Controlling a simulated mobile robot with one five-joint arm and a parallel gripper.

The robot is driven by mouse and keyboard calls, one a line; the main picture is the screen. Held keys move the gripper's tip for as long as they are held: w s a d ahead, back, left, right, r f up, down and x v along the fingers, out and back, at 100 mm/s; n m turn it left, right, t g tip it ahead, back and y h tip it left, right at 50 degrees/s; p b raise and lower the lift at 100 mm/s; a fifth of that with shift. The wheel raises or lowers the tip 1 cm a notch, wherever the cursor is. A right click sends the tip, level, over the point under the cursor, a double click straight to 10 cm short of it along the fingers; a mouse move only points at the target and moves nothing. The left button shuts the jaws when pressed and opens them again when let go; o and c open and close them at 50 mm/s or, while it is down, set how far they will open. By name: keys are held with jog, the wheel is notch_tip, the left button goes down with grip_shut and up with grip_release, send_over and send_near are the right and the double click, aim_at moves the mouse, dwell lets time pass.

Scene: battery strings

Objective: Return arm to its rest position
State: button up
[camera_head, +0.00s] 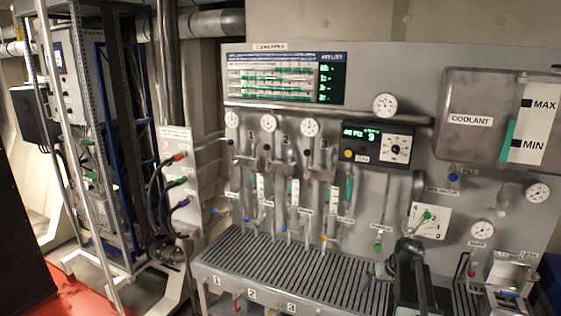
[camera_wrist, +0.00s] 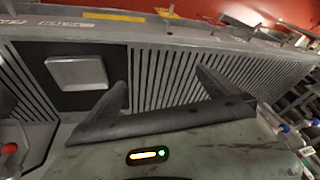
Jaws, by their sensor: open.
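My gripper (camera_wrist: 159,78) shows in the wrist view with its two dark fingers spread apart. Nothing is between them. Behind the fingers is the slatted grey bench top (camera_wrist: 170,62), with a dark panel that carries a pale square plate (camera_wrist: 77,71) to the left. In the head view my dark arm (camera_head: 412,278) stands at the lower right, over the slatted bench (camera_head: 290,262) and in front of the grey panel. Its gripper end is small there, and its fingers are hard to make out.
A panel of gauges, tubes and valves rises behind the bench. A lever dial (camera_head: 430,222) and a green-knobbed valve (camera_head: 378,246) are close to my arm. A coolant tank (camera_head: 470,119) is at upper right. A rack with cables (camera_head: 85,120) stands left. The bench's middle is clear.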

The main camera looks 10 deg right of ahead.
jog(key=s+a+f+g+b, duration=0.1)
jog(key=s+a, duration=0.3)
jog(key=a, duration=0.6)
jog(key=s+a+f+n+g, duration=0.1)
jog(key=s+a, duration=0.3)
jog(key=a, duration=0.5)
jog(key=s+a+f+n+g+b, duration=0.1)
jog(key=s+a, duration=0.4)
jog(key=a, duration=0.5)
jog(key=shift+a+f+g+h+b, duration=0.35)
jog(key=shift+f+g, duration=0.15)
jog(key=shift+f, duration=0.3)
jog(key=shift+w, duration=0.1)
